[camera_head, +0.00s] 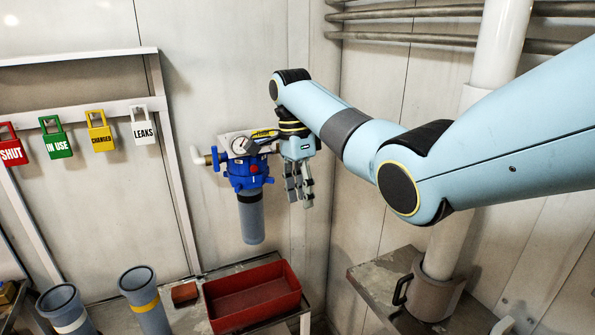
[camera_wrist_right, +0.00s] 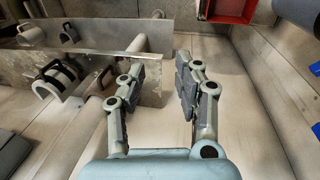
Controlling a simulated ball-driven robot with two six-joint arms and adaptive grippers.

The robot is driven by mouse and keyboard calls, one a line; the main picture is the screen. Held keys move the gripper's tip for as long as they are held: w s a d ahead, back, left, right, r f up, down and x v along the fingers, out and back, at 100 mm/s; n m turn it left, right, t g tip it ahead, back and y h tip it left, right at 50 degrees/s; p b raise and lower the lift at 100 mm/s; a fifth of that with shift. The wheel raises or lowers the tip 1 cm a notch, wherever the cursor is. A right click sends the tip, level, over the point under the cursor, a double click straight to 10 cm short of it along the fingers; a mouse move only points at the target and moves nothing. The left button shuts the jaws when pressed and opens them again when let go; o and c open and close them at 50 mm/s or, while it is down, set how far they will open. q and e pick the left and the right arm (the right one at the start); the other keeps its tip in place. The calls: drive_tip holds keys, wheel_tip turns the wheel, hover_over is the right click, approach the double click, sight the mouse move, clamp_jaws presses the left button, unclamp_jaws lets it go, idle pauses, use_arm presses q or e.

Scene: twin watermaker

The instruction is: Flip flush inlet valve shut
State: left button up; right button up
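A blue filter head (camera_head: 248,172) with a grey bowl (camera_head: 251,218) below it hangs from a pale bracket on the back wall. A small blue valve handle (camera_head: 216,158) stands upright on the pipe at its left. I cannot tell whether this is the flush inlet valve; the area right of the head is partly hidden by my wrist. My right gripper (camera_head: 299,198) points down, just right of the filter head. In the right wrist view my right gripper (camera_wrist_right: 160,72) has its fingers apart with nothing between them. My left gripper is not in view.
A red bin (camera_head: 252,316) sits on the bench below, near grey cylinders (camera_head: 148,305) with coloured bands. Several coloured padlock tags (camera_head: 101,130) hang on the left rail. A white vertical pipe (camera_head: 497,45) and a metal shelf (camera_head: 378,276) are on the right.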

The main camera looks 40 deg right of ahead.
drive_tip(key=s+a+f+g+b, duration=0.1)
drive_tip(key=s+f+b, duration=0.1)
drive_tip(key=s+f, duration=0.4)
wheel_tip(320, 180, down, 6)
drive_tip(key=shift+r+n, duration=0.25)
drive_tip(key=shift+n, duration=0.05)
drive_tip(key=s+a+f+n+b, duration=0.3)
drive_tip(key=s+f+n+b, duration=0.5)
drive_tip(key=s+f, duration=1.85)
drive_tip(key=s+a+f+n+b, duration=0.2)
drive_tip(key=s+f+n+b, duration=0.6)
drive_tip(key=s+f, duration=1.9)
drive_tip(key=w+f+n+t+b, duration=0.1)
drive_tip(key=w+n+t+b, duration=0.1)
drive_tip(key=w, duration=0.4)
drive_tip(key=shift+w+f+n+t+h, duration=0.25)
drive_tip(key=shift+w+n+t+h, duration=0.15)
drive_tip(key=shift+n+t, duration=0.5)
